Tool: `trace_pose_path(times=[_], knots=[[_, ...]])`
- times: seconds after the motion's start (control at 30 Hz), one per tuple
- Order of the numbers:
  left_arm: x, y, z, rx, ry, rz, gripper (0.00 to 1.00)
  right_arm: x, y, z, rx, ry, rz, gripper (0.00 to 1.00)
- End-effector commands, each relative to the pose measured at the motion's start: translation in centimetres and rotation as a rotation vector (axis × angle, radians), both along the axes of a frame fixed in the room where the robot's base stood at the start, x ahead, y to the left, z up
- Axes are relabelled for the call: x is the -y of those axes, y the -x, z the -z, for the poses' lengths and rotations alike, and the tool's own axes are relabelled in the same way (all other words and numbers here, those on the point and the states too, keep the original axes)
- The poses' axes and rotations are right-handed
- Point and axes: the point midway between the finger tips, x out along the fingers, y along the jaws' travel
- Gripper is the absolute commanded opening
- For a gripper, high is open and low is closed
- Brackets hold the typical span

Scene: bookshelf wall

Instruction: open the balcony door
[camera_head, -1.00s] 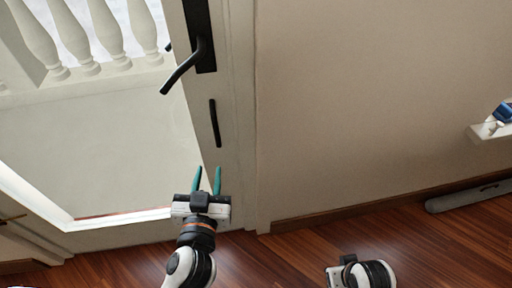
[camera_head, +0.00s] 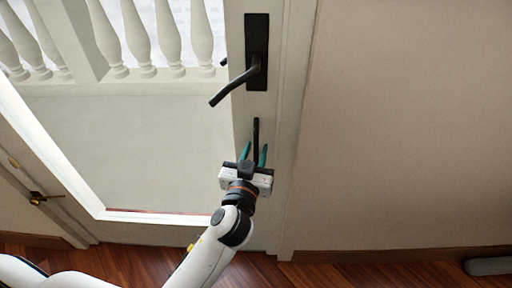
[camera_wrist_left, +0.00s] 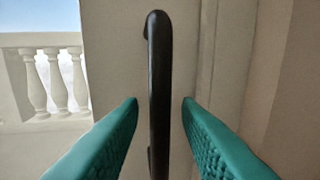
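The balcony door (camera_head: 240,120) has a pale frame around a large glass pane. A black lever handle (camera_head: 236,84) juts from a dark plate (camera_head: 257,40) and points down to the left. Below it is a slim black vertical pull bar (camera_head: 256,128). My left gripper (camera_head: 254,153) is open at the bar's lower part. In the left wrist view the bar (camera_wrist_left: 159,60) stands upright between the two teal fingers, with a gap on each side. I cannot tell how deep it sits between them. My right gripper is not in view.
A balustrade (camera_head: 135,40) shows through the glass. A plain wall (camera_head: 400,130) is right of the door. A brass-coloured handle (camera_head: 45,197) is at the far left. A grey object (camera_head: 488,266) lies on the wooden floor at the lower right.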

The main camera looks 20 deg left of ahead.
Motion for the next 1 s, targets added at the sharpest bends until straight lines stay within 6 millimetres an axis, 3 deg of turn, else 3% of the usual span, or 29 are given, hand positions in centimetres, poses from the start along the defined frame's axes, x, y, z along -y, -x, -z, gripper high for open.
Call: trace_pose_path(times=[0.13, 0.43, 0.63, 1.0], knots=[[-0.1, -0.9, 0.0, 0.0, 0.0, -0.001, 0.3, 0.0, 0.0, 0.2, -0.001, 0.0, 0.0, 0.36], [-0.1, -1.1, 0.0, -0.001, 0.0, -0.001, 0.3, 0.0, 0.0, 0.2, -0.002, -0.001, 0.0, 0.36], [-0.1, -1.1, 0.0, -0.001, 0.0, -0.001, 0.0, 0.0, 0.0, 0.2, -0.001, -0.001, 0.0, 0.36], [-0.2, -1.7, 0.0, 0.001, -0.002, -0.001, 0.0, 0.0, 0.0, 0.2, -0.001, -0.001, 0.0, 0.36]])
